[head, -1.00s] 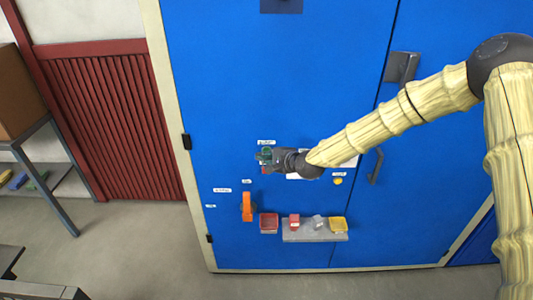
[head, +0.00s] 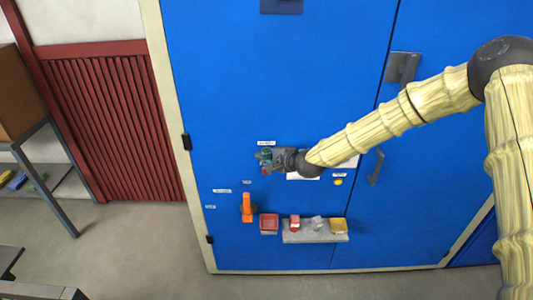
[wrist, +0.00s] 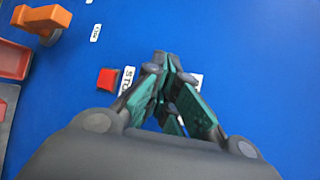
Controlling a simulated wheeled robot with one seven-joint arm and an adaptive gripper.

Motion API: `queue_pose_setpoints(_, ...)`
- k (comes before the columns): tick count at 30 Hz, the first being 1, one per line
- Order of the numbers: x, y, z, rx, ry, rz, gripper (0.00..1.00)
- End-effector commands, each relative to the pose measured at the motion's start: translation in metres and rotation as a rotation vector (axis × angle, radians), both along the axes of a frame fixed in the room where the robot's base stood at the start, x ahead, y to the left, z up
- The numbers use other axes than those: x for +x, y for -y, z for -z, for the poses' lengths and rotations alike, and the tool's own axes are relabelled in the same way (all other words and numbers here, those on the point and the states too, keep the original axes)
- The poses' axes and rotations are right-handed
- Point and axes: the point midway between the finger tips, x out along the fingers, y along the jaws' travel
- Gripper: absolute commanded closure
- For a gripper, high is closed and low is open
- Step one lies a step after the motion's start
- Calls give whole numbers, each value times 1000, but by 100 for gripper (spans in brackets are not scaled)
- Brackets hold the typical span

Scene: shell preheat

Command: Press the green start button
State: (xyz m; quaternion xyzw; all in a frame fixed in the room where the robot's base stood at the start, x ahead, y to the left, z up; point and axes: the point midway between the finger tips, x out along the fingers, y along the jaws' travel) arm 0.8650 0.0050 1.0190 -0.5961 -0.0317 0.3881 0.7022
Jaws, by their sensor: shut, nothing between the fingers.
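My gripper (head: 260,158) is shut and empty, with its dark green fingers pointing at the blue door panel (head: 290,90). In the wrist view its fingertips (wrist: 168,62) are together, close to or against the blue surface; I cannot tell whether they touch. I cannot make out the green start button in either view; the gripper covers the area in front of its fingertips. A red button (wrist: 107,79) beside a partly covered label reading "STO" (wrist: 127,80) shows left of the fingers. Another white label (wrist: 196,80) is partly hidden on their right.
An orange handle (head: 247,207) sticks out below left of my gripper. Below are a red tray (head: 269,231) and a grey shelf (head: 300,238) with a red item and a yellow box (head: 338,226). A yellow button (head: 338,182) and door handles are on the right.

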Motion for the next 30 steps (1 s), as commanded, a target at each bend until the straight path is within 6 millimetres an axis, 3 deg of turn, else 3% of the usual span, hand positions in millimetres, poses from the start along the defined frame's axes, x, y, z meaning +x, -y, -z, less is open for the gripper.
queue_pose_setpoints(19, 2, 0, 0, 0, 0, 0, 100)
queue_pose_setpoints(30, -13, 0, 0, 1, -1, -1, 100)
